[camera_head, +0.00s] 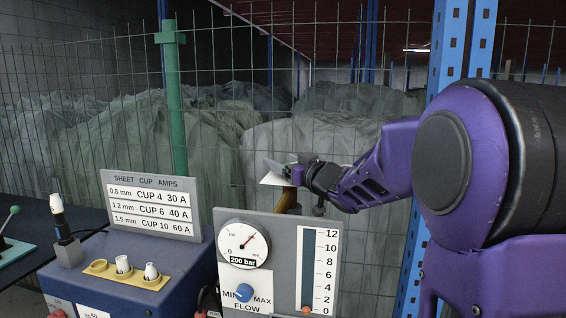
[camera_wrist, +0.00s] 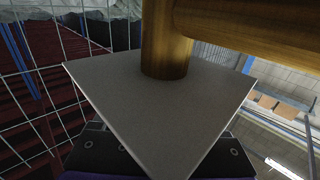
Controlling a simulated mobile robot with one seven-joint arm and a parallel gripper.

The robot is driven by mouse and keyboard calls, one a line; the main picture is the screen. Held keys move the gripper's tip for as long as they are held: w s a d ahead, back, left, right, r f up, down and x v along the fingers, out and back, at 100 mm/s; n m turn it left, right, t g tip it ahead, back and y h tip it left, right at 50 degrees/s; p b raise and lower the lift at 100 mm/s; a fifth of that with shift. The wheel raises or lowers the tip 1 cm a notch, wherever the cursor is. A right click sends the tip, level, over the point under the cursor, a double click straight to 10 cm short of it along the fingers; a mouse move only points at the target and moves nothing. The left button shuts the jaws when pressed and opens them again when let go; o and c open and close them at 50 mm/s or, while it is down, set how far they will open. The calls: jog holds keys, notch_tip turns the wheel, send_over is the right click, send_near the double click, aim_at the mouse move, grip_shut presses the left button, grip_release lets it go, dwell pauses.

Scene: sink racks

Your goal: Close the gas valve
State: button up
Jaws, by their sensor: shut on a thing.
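The 200 bar gauge panel (camera_head: 285,240) stands at the front middle in the head view. A brass fitting (camera_head: 287,201) rises behind its top edge and carries a flat pale plate (camera_head: 274,179), apparently the valve handle. My gripper (camera_head: 303,173) reaches in from the right and is shut at this plate. In the wrist view the grey plate (camera_wrist: 160,105) is wide in front of my gripper, with the brass fitting (camera_wrist: 166,45) standing against it and a bar running right. The fingertips are mostly hidden by the plate.
The panel has a pressure gauge (camera_head: 243,244), a blue flow knob (camera_head: 244,290) and a flow tube (camera_head: 309,270) with its orange float at the bottom. A blue box (camera_head: 130,260) with cups stands left. A wire fence and a blue post (camera_head: 447,50) stand behind.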

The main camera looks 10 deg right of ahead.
aim_at(278, 178)
jog(key=c, duration=0.6)
jog(key=shift+r+p, duration=0.1)
jog(key=shift+p, duration=0.2)
